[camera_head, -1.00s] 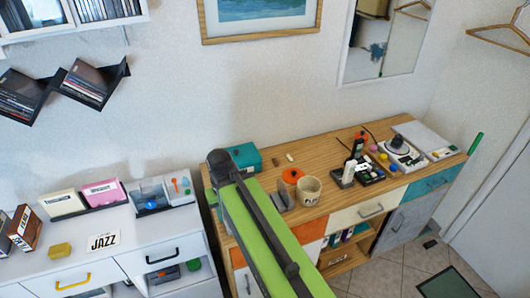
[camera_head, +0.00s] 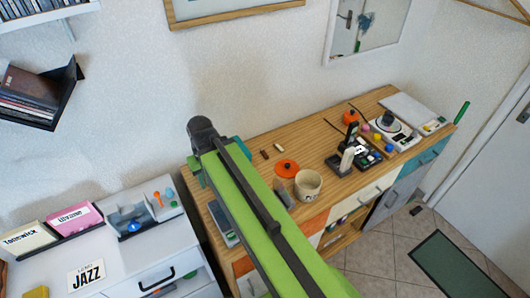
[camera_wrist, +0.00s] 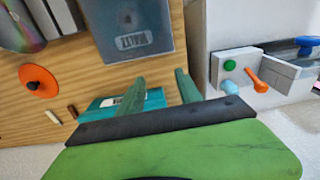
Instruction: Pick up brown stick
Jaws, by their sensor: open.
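The brown stick (camera_head: 265,154) is a short dark peg lying on the wooden cabinet top near the wall. It also shows in the wrist view (camera_wrist: 73,112), left of the jaws. A pale stick (camera_wrist: 52,117) lies beside it, apart from it. My gripper (camera_wrist: 159,80) has two green fingers spread apart with nothing held between them. It is over the left end of the cabinet top, near a teal box (camera_wrist: 152,100), with the brown stick off to one side. In the head view my green arm hides the fingers.
An orange disc (camera_head: 287,168) with a dark knob and a cream mug (camera_head: 308,185) stand near the sticks. A grey case (camera_wrist: 135,28) lies near the fingers. The white cabinet (camera_head: 150,248) stands left. Bare wood surrounds the sticks, with the wall behind.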

